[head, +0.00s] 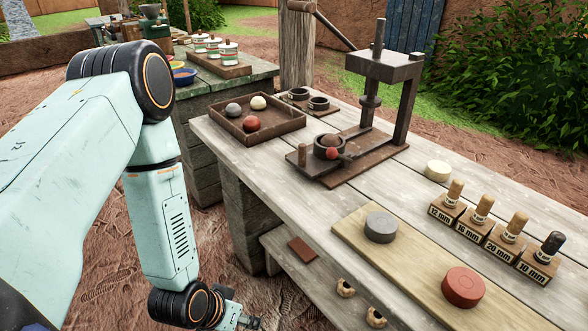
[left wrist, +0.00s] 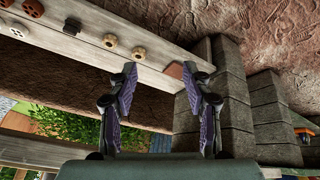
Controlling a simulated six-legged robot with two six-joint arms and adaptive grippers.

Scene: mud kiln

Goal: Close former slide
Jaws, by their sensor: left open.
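The former press (head: 385,66) stands on the plank bench, a dark frame with a vertical screw plunger (head: 370,100). Its slide (head: 318,167) lies low at the left of the frame. A dark ring cup holding a brownish ball (head: 330,140) sits on it, left of the plunger and not under it. A red knob (head: 332,154) is at the cup's front, and a short wooden peg (head: 302,154) stands at the slide's left end. My left gripper (head: 248,321) is low at the bottom edge, apart from the press. In the left wrist view its fingers (left wrist: 158,78) are spread and empty.
A tray with three balls (head: 258,122) lies left of the press, two small ring cups (head: 308,100) behind. Labelled stamps (head: 482,212) and a board with two discs (head: 405,262) lie at right. A lower shelf (head: 295,262) runs under the bench's near edge.

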